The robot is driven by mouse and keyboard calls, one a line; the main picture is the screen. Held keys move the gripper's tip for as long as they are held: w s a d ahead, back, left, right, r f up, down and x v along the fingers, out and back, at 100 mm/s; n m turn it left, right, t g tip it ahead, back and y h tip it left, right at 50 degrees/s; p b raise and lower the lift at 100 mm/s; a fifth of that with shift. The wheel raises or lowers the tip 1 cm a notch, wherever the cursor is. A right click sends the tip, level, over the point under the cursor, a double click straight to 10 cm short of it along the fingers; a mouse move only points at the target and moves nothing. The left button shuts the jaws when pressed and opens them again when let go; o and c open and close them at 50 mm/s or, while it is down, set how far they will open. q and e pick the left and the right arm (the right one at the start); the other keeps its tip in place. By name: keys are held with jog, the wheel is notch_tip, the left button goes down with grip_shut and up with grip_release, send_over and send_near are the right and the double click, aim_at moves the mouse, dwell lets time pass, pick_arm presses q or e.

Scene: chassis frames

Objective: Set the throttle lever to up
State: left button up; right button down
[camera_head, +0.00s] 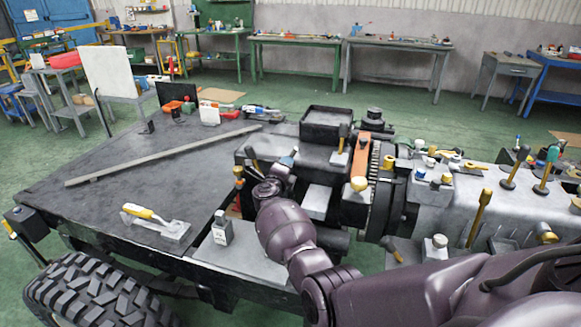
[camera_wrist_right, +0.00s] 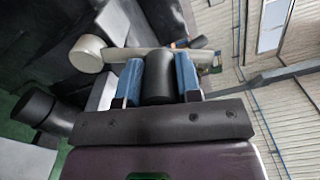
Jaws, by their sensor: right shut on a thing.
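My right gripper (camera_head: 288,160) reaches to the left side of the engine block in the head view. Its blue fingers are closed on a black cylindrical grip (camera_wrist_right: 158,78), which appears to be the throttle lever's handle. In the wrist view the grip stands between the two fingers. A cream round knob on a bar (camera_wrist_right: 88,53) crosses just beyond the fingertips. In the head view the wrist hides most of the held grip, so its angle cannot be told. No label shows. My left gripper is in neither view.
Levers with yellow handles (camera_head: 480,212) stand on the grey housing at the right. An orange strap (camera_head: 363,157) crosses the engine. The flat dark deck (camera_head: 110,180) carries a yellow-handled tool (camera_head: 150,217) and a long bar (camera_head: 160,157).

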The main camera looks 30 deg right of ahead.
jog(key=shift+w+a+r+n, duration=0.3)
jog(key=shift+w+n, duration=0.1)
jog(key=shift+n, duration=0.3)
jog(key=c, duration=0.8)
grip_release()
jog(key=shift+a, duration=0.1)
jog(key=shift+f, duration=0.1)
